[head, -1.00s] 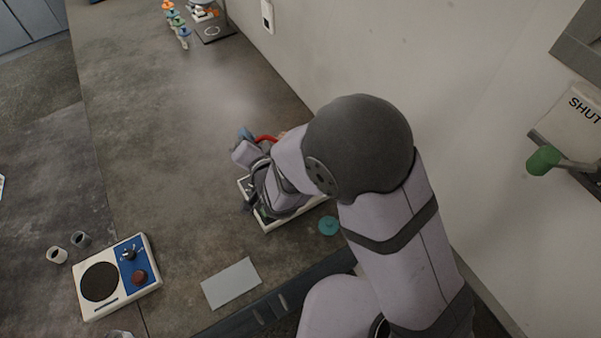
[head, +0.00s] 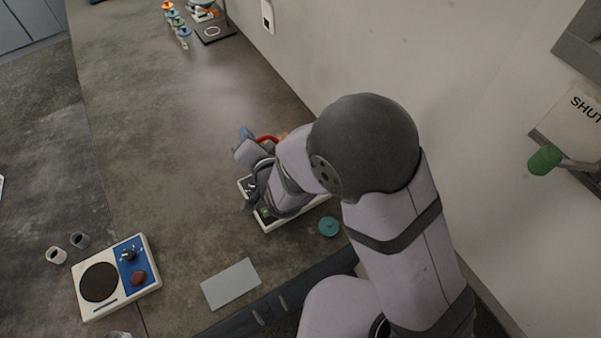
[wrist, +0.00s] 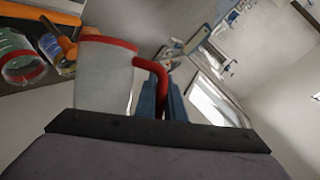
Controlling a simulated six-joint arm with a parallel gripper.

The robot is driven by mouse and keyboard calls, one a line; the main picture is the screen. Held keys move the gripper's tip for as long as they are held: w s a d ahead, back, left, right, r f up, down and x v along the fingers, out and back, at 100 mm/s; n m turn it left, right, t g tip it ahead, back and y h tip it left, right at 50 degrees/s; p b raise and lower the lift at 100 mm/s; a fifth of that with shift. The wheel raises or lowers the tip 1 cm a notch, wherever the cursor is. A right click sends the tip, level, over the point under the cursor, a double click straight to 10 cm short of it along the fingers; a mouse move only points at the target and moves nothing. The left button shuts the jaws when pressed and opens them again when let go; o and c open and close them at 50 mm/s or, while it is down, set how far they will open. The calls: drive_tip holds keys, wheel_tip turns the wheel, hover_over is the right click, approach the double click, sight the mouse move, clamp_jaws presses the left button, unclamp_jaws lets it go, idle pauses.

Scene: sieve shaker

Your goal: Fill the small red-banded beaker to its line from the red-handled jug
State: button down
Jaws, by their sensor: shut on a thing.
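The red-handled jug (wrist: 105,75) is whitish and translucent with a red rim. It fills the left middle of the wrist view, and its contents cannot be made out. My gripper (wrist: 163,98) has its blue fingers shut on the jug's red handle. In the head view my gripper (head: 247,140) and the red handle (head: 267,139) show beyond my wrist, which hides most of the jug. A clear vessel with a red band (wrist: 22,67), apparently the small beaker, shows at the wrist view's left edge, beyond the jug. Its line and level cannot be read. The beaker is hidden in the head view.
A white-edged device (head: 294,216) lies partly under my wrist. A teal disc (head: 328,226) and a grey plate (head: 231,283) lie nearer the bench edge. A blue-panelled unit (head: 117,276) and two small cups (head: 68,247) are at left. The wall is close at right; the bench middle is clear.

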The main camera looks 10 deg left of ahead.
drive_tip(key=shift+w+d+r+m+y+b, duration=0.2)
drive_tip(key=shift+d+m+y+b, duration=0.3)
drive_tip(key=shift+m, duration=0.2)
idle(3.7)
drive_tip(key=shift+a, duration=0.15)
drive_tip(key=shift+s+a+f+n+h+p, duration=0.15)
drive_tip(key=shift+a+n+h+p, duration=0.1)
drive_tip(key=shift+n+h+p, duration=0.25)
drive_tip(key=shift+s+a+f+n+h+p, duration=0.15)
drive_tip(key=shift+a+n+h+p, duration=0.1)
drive_tip(key=shift+n+h+p, duration=0.3)
drive_tip(key=shift+a+n, duration=0.15)
drive_tip(key=shift+n, duration=0.1)
drive_tip(key=s+a+f+n+t+h+p, duration=0.2)
drive_tip(key=a+f+n+h+p, duration=0.2)
drive_tip(key=f+n, duration=0.1)
drive_tip(key=shift+s+a+f, duration=0.2)
drive_tip(key=shift+a+f, duration=0.05)
drive_tip(key=shift+a, duration=0.1)
